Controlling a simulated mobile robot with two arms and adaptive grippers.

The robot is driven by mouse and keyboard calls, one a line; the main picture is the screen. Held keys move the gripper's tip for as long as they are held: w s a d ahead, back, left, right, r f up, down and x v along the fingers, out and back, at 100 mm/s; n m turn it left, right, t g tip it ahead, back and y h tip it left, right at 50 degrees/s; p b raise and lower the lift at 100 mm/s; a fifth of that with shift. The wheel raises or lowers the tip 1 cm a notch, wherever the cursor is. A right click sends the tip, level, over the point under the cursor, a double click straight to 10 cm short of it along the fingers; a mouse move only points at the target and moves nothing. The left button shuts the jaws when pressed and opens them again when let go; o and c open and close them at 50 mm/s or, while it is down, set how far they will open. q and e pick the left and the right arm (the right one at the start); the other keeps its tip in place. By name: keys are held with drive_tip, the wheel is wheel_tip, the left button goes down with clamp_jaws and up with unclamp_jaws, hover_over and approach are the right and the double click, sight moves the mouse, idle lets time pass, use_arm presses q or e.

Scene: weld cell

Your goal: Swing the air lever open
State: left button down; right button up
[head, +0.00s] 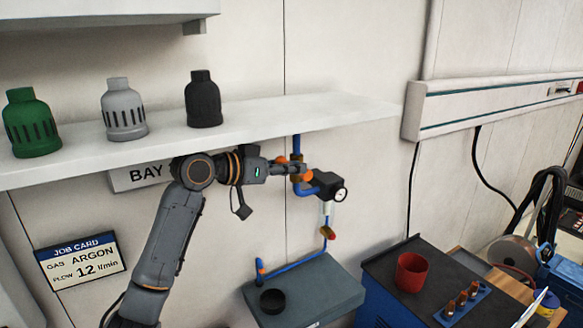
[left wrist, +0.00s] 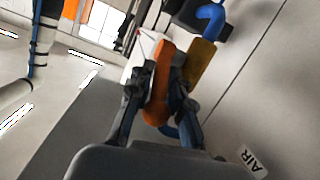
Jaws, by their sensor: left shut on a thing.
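The orange air lever (left wrist: 160,80) is between the two fingers of my left gripper (left wrist: 158,98) in the left wrist view. The fingers are shut on it from both sides. Beside it are a brass valve body (left wrist: 201,62) and a blue pipe (left wrist: 210,14). In the head view my left gripper (head: 287,168) is at the blue pipe (head: 297,147) under the shelf, next to the brass fitting. Bits of orange lever (head: 307,173) show around the fingers; the rest is hidden. An AIR label (left wrist: 252,161) is on the wall. My right gripper is not in view.
A shelf (head: 250,122) with green, grey and black caps runs just above my left arm. A black regulator with a gauge (head: 340,195) is close right of the gripper. Below are a grey box (head: 318,290) and a dark bench with a red cup (head: 410,272).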

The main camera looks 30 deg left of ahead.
use_arm(q)
drive_tip(key=c, duration=1.4)
unclamp_jaws()
drive_tip(key=shift+r, duration=0.1)
drive_tip(key=shift+o, duration=0.4)
